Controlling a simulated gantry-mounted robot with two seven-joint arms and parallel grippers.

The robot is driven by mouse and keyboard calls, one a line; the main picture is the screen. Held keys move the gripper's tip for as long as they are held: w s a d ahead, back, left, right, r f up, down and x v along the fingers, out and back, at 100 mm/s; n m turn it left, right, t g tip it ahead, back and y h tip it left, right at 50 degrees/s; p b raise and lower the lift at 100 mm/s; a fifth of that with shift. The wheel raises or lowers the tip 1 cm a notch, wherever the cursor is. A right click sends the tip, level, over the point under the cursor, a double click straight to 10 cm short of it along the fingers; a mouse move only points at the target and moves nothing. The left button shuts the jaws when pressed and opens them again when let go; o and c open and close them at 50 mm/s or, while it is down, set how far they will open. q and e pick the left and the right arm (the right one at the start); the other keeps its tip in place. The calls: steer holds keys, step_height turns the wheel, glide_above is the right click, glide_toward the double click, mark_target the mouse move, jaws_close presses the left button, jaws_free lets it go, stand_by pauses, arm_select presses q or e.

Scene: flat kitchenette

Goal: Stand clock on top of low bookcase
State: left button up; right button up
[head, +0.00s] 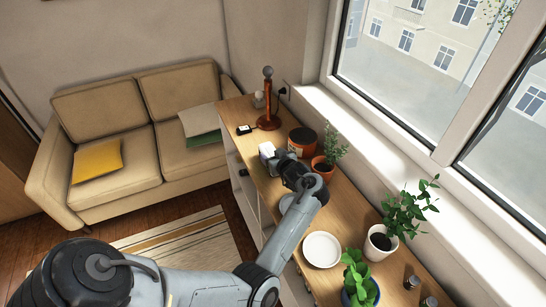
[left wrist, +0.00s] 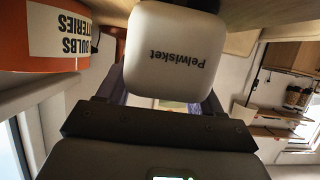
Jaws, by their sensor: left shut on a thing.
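The clock, seen as a white rounded block (head: 267,150), is in my left gripper (head: 277,158). In the left wrist view its white face (left wrist: 172,55) carries the upside-down word "Pelwisket"; no dial shows. My left gripper (left wrist: 165,98) is shut on it from both sides. The low bookcase (head: 335,207) has a long wooden top under the window and pale shelves below. The clock is over the left edge of this top, near its far half. I cannot tell whether it touches the wood. My right gripper is not in view.
An orange tin (head: 302,141) and potted herb (head: 329,158) stand close right of the clock. A red-brown lamp (head: 268,108) and small black device (head: 244,129) are behind it. A white plate (head: 321,249) and several plants stand nearer. A beige sofa (head: 140,135) is left.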

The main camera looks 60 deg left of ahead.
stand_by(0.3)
arm_select(q)
steer(key=o, duration=1.2)
steer(key=shift+f, duration=0.1)
steer(key=shift+o, duration=0.2)
